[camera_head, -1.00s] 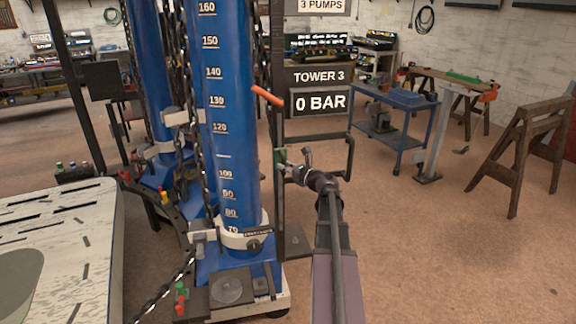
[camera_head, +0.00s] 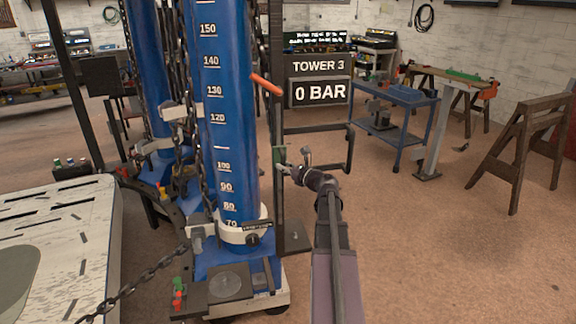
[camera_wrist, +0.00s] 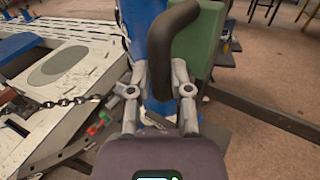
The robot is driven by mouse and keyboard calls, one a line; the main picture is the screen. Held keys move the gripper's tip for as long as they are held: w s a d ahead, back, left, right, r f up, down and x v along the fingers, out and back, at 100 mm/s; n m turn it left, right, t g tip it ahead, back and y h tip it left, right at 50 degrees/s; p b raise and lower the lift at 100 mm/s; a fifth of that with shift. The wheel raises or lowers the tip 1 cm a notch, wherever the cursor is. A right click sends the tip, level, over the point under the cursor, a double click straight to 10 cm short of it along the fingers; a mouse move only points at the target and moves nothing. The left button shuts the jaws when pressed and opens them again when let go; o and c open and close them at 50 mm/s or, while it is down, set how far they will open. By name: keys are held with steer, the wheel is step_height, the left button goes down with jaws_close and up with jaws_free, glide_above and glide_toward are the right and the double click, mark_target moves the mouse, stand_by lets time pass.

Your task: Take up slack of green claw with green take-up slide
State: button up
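The green take-up slide (camera_head: 280,157) is a green block on the dark upright rail beside the front blue tower. In the wrist view the slide (camera_wrist: 200,38) is close at upper right, with a curved black handle (camera_wrist: 166,45) in front. My gripper (camera_head: 296,172) is at the slide. In the wrist view its fingers (camera_wrist: 160,68) lie on both sides of the handle and appear shut on it; the contact is partly hidden. A dark chain (camera_head: 145,276) runs from the tower base down to the left. I cannot make out the green claw itself.
Small green and red pieces (camera_head: 179,292) stand at the tower base. A pale slotted bench (camera_head: 75,250) lies at left. An orange lever (camera_head: 266,84) sticks out above the slide. A sign reads 0 BAR (camera_head: 321,93).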

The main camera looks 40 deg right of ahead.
steer(key=o, duration=0.3)
steer(key=shift+w+f, duration=0.1)
steer(key=shift+w, duration=0.05)
steer(key=s, duration=0.4)
steer(key=s+d, duration=0.1)
steer(key=s, duration=0.7)
steer(key=shift+d, duration=0.35)
stand_by(0.3)
